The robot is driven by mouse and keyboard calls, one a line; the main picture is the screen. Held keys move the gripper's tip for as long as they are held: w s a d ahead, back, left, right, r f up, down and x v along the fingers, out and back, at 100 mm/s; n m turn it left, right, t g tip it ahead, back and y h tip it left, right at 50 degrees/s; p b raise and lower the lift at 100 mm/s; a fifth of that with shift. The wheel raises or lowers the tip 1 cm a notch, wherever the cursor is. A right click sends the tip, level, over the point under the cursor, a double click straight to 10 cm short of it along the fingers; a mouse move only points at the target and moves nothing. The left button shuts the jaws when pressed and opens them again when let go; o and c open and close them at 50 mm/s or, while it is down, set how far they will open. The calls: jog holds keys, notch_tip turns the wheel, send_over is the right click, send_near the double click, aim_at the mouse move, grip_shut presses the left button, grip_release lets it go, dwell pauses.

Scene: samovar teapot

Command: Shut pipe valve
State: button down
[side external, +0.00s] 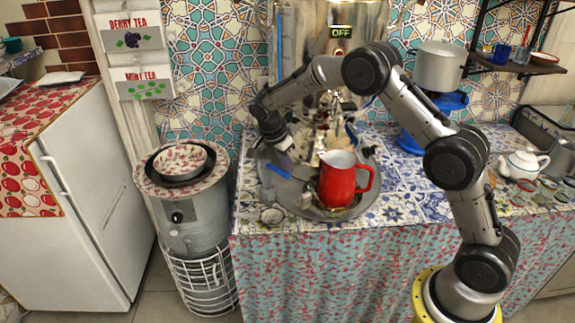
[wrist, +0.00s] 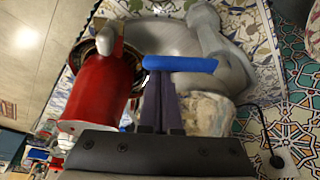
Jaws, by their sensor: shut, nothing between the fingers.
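The pipe valve shows as a blue bar-shaped handle (wrist: 182,63) just beyond my fingertips in the wrist view. A grey bent pipe (wrist: 208,30) lies beside it. In the side external view the blue handle (side external: 278,170) is low at the left of the round tray. My gripper (wrist: 158,82) is shut and empty, with its fingertips at the handle's near side. I cannot tell whether they touch it. In the side external view my gripper (side external: 284,160) points down there, its fingers partly hidden.
A red pitcher (side external: 338,180) stands on the round grey tray (side external: 300,206), close right of my gripper. The metal samovar (side external: 312,45) with an OFF sign stands behind. A small bowl (side external: 272,216) is at the tray's front left.

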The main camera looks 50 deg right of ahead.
aim_at(275, 172)
jog(key=shift+a+m, duration=0.25)
jog(key=shift+m, duration=0.05)
jog(key=shift+a+m+g, duration=0.5)
jog(key=shift+a+m, duration=0.25)
jog(key=shift+m, duration=0.45)
jog(key=a+m, duration=0.1)
jog(key=m, duration=0.1)
jog(key=a+m+g, duration=0.1)
jog(key=shift+w+a+m+y, duration=0.1)
jog(key=shift+w+m+y, duration=0.25)
jog(key=shift+m+y, duration=0.05)
jog(key=shift+w+a, duration=1.75)
jog(key=shift+w, duration=0.1)
jog(key=shift+w+a+r, duration=0.1)
jog(key=shift+w+a, duration=0.05)
jog(key=shift+w, duration=0.05)
